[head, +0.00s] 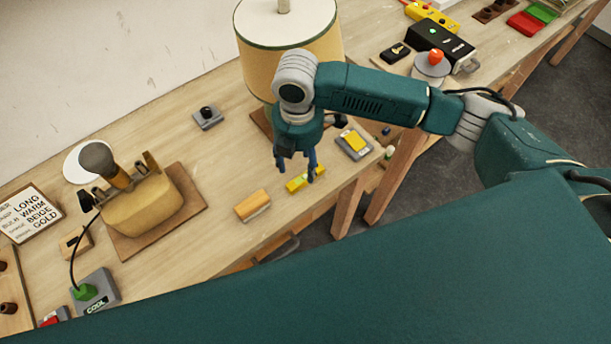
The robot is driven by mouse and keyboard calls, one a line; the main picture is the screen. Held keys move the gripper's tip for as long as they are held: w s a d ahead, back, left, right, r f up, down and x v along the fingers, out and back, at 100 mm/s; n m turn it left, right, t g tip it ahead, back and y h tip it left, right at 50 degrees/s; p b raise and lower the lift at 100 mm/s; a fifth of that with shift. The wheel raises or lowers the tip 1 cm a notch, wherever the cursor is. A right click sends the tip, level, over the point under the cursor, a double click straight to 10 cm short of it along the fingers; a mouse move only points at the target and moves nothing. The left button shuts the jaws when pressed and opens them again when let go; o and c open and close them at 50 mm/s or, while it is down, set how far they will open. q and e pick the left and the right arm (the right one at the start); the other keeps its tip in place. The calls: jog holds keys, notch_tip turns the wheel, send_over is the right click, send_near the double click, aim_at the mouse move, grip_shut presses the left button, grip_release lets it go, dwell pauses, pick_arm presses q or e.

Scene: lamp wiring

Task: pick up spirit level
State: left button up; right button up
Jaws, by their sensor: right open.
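The spirit level (299,184) is a short yellow bar with a greenish patch. It lies on the wooden workbench near its front edge, partly hidden by a finger of my right gripper. My right gripper (296,167) points down with its blue fingers apart, over or around the level. I cannot tell whether the fingers touch it. My left gripper is not in view.
A wooden-topped block (252,205) lies just left of the level, and a grey box with a yellow top (353,142) to its right. A large cream lamp shade (290,45) stands behind my gripper. A tan lamp base (145,212) is at left.

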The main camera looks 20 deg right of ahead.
aim_at(303, 175)
jog(key=f, duration=0.1)
jog(key=f+p, duration=0.1)
jog(key=f, duration=0.2)
jog(key=shift+s+d+f, duration=0.1)
jog(key=shift+d+f, duration=0.05)
jog(key=shift+d, duration=0.2)
jog(key=shift+f, duration=0.5)
jog(key=c, duration=1.3)
